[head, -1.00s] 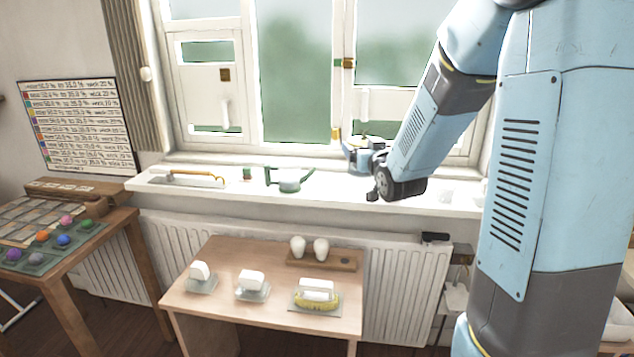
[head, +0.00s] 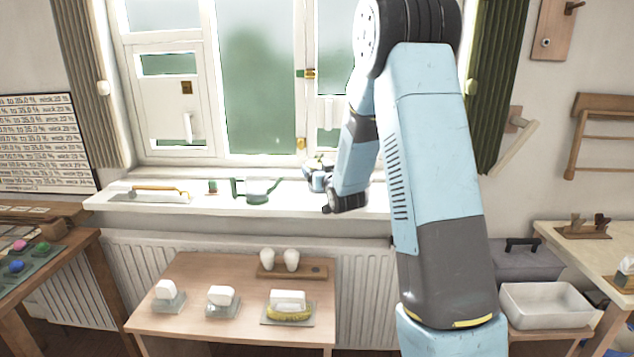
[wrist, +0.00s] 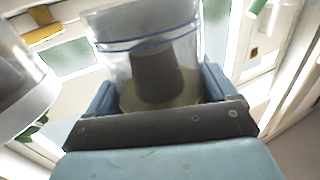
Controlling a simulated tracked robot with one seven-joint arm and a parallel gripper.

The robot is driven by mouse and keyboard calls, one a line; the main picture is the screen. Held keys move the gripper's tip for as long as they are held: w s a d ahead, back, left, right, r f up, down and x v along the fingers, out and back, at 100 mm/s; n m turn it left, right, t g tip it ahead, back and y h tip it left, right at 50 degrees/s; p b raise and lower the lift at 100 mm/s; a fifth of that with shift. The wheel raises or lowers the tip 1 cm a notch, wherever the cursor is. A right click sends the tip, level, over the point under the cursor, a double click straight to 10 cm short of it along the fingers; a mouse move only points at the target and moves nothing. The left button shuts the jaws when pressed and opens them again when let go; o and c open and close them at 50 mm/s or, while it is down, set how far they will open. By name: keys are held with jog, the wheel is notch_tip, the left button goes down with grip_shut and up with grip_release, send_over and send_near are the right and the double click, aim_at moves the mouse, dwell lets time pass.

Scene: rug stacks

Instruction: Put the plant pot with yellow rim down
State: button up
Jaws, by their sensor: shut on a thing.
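My gripper (wrist: 160,92) is shut, its two blue fingers on either side of a dark grey tapered body with a dull yellow band, which I take to be the plant pot with yellow rim (wrist: 157,76). A clear, bag-like shape with a blue line shows around the upper part of it.
A green watering can (head: 256,189) and a tray with a yellow-handled tool (head: 160,190) are on the sill left of my gripper. A pale round vessel (wrist: 22,85) is close by in the wrist view. A low table (head: 240,285) stands below; a white bin (head: 545,305) is at right.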

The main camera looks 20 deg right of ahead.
jog(key=shift+w+f, duration=0.6)
jog(key=shift+f, duration=1.55)
jog(key=shift+f, duration=0.15)
jog(key=o, duration=1.1)
